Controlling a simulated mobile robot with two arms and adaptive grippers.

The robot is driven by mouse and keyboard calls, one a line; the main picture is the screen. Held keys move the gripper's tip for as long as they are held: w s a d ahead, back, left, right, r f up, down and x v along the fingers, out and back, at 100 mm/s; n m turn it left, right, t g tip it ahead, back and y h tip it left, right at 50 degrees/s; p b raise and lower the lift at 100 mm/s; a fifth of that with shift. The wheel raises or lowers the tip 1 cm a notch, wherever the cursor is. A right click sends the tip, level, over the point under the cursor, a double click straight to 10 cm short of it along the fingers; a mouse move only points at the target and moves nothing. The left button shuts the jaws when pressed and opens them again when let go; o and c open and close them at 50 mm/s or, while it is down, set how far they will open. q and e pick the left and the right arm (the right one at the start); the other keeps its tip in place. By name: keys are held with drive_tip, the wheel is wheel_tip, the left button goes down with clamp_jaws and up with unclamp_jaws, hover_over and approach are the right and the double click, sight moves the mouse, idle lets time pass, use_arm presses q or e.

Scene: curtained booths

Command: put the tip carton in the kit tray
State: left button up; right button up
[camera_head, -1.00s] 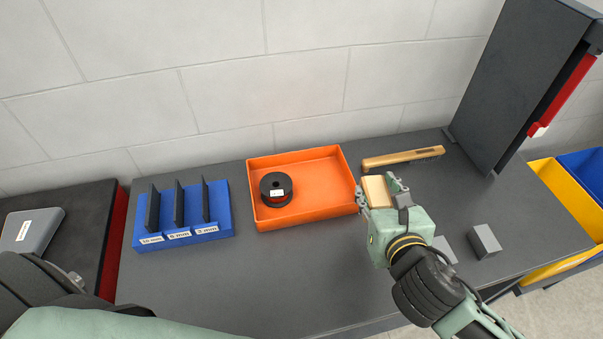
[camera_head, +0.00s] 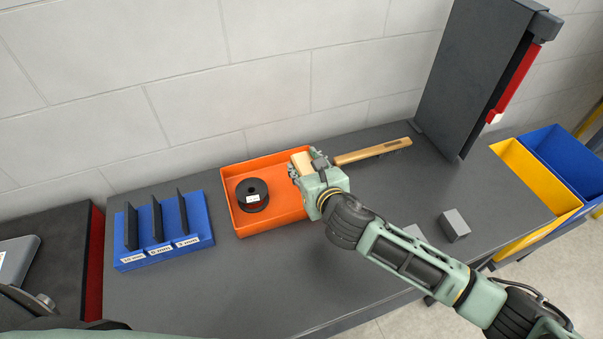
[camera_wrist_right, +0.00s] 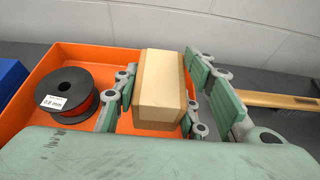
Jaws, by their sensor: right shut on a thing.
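The tip carton, a small tan box (camera_head: 301,162), is held between the fingers of my right gripper (camera_head: 307,168). In the right wrist view the carton (camera_wrist_right: 160,88) stands between the green finger pads, over the right part of the orange kit tray (camera_wrist_right: 98,58). The tray (camera_head: 272,223) sits on the grey bench. Whether the carton touches the tray floor cannot be told. A black spool with red wire (camera_head: 252,195) lies in the tray's left part; it also shows in the right wrist view (camera_wrist_right: 68,95). My left gripper is not in view.
A blue slotted rack (camera_head: 163,232) stands left of the tray. A wooden-handled tool (camera_head: 372,151) lies to the right, behind my gripper. A grey block (camera_head: 455,225) is on the bench's right side. Yellow (camera_head: 535,175) and blue bins stand beyond the right edge.

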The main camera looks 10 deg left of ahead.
drive_tip(key=shift+x, duration=1.1)
wheel_tip(320, 180, down, 4)
drive_tip(key=shift+s+r, duration=0.1)
drive_tip(key=shift+r, duration=0.1)
drive_tip(key=shift+f, duration=0.3)
drive_tip(key=shift+f, duration=0.1)
drive_tip(key=o, duration=0.9)
drive_tip(key=shift+d, duration=0.1)
drive_tip(key=v, duration=1.2)
